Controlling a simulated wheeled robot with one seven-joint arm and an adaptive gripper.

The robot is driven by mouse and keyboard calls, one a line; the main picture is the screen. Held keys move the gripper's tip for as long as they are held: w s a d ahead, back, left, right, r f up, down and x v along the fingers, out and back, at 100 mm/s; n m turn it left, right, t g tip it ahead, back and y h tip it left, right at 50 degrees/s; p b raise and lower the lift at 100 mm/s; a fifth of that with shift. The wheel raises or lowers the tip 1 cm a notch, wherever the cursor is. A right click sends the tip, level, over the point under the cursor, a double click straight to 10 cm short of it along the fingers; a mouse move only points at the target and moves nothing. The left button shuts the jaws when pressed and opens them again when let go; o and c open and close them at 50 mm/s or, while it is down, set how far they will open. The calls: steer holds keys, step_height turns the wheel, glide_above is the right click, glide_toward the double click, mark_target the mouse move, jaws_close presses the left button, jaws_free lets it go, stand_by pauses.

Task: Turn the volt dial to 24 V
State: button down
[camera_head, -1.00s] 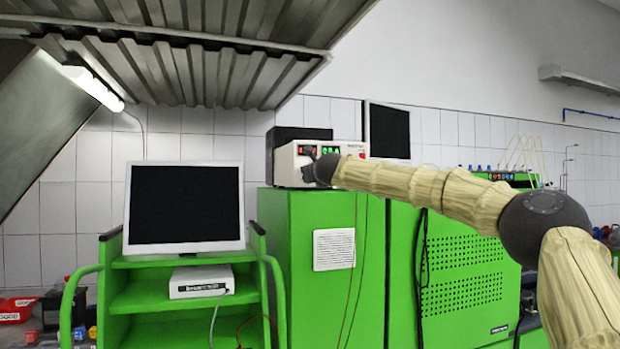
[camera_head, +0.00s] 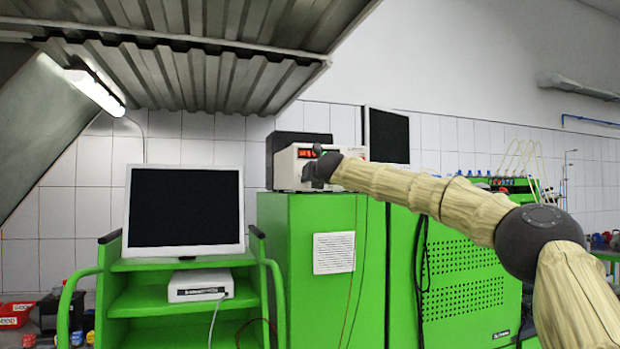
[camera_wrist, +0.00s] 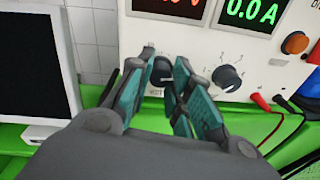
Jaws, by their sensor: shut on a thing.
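The white power supply (camera_head: 287,168) stands on top of the green cabinet and fills the upper part of the wrist view (camera_wrist: 200,45). The black volt dial (camera_wrist: 161,71) is on its front, under a red display (camera_wrist: 172,8) ending in V that is cut off at the top. My gripper (camera_wrist: 166,58) is shut on the volt dial, a teal-padded finger on either side. In the head view, my gripper (camera_head: 318,170) covers part of the front. The dial's pointer and most scale marks are hidden or too small to read.
A second black dial (camera_wrist: 228,78) with a scale sits close right of my fingers, under a green display (camera_wrist: 250,10) reading 0.0 A. Red and black plugs (camera_wrist: 262,102) and an orange button (camera_wrist: 295,43) are further right. A monitor (camera_head: 184,208) stands left of the green cabinet (camera_head: 290,260).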

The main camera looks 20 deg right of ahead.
steer(key=c, duration=1.3)
jaws_free()
steer(key=shift+d, duration=0.1)
steer(key=shift+o, duration=0.2)
steer(key=s, duration=1.2)
steer(key=shift+a+r, duration=0.2)
steer(key=shift+r, duration=0.05)
